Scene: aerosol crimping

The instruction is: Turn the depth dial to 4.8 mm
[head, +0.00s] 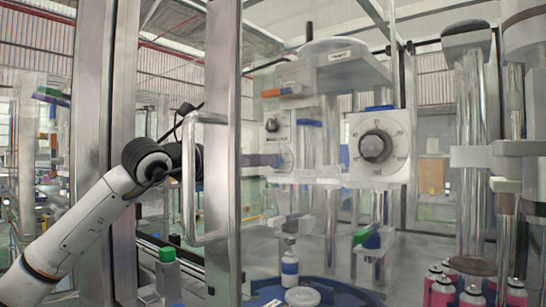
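A large dark round knob (376,147) sits on a white square plate with marks around it, on the front of the machine at right of centre. A smaller round dial face (286,159) with a dark knob (272,125) above it is on the machine's left side. The markings are too small to read, so I cannot tell a setting. My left arm comes in from the left, its black wrist beside the door handle. The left gripper's fingers are not clearly visible; a grey-violet part right of the post may belong to it. My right gripper is not in view.
A metal post (222,250) with a D-shaped handle (189,200) stands between my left arm and the machine. A white bottle (290,268) stands on a blue round table (345,293). Several pink-and-white cans (443,292) are at lower right, beside tall metal columns (470,150).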

